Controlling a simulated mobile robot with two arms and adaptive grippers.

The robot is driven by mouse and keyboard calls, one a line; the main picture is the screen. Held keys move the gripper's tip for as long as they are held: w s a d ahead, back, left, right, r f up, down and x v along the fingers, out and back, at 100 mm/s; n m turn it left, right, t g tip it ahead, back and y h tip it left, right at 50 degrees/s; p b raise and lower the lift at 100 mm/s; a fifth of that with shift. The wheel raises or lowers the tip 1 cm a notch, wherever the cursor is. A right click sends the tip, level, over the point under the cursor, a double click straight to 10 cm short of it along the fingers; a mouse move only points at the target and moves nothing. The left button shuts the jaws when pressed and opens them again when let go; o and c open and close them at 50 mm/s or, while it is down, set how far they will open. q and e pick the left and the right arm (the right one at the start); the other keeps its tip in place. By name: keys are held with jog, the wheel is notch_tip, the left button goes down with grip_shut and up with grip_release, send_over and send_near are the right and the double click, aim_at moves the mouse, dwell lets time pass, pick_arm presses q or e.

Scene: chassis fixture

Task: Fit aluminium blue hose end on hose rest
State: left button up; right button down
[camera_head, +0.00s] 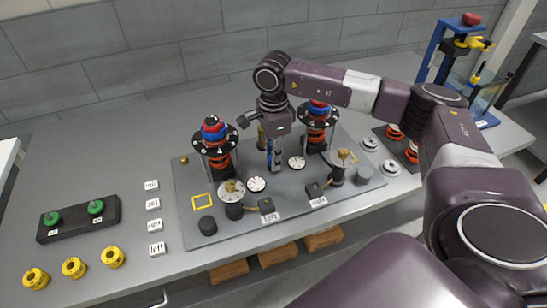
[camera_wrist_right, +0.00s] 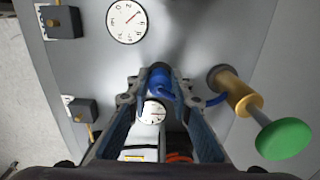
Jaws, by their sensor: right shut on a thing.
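My right gripper (camera_head: 273,163) points down over the grey panel (camera_head: 185,205), between the two spring towers. In the right wrist view its fingers (camera_wrist_right: 158,98) are closed around the blue hose end (camera_wrist_right: 160,78), which has a dark tip. I cannot tell whether the hose end touches the panel. I cannot make out the hose rest for certain. My left gripper is not in view.
Spring towers with red and blue tops (camera_head: 213,130) (camera_head: 319,107) stand on both sides of the gripper. Dials (camera_head: 256,184) (camera_head: 297,162) lie nearby. Yellow rolls (camera_head: 74,267), label blocks (camera_head: 154,204) and a dark block with green knobs (camera_head: 75,222) stand at left. The table's back left is clear.

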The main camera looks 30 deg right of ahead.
jog(key=shift+f, duration=0.1)
dwell(0.4)
jog(key=c, duration=1.7)
grip_release()
jog(key=shift+o, duration=0.2)
jog(key=shift+r+p, duration=2)
jog(key=shift+r, duration=1.55)
jog(key=shift+f, duration=0.1)
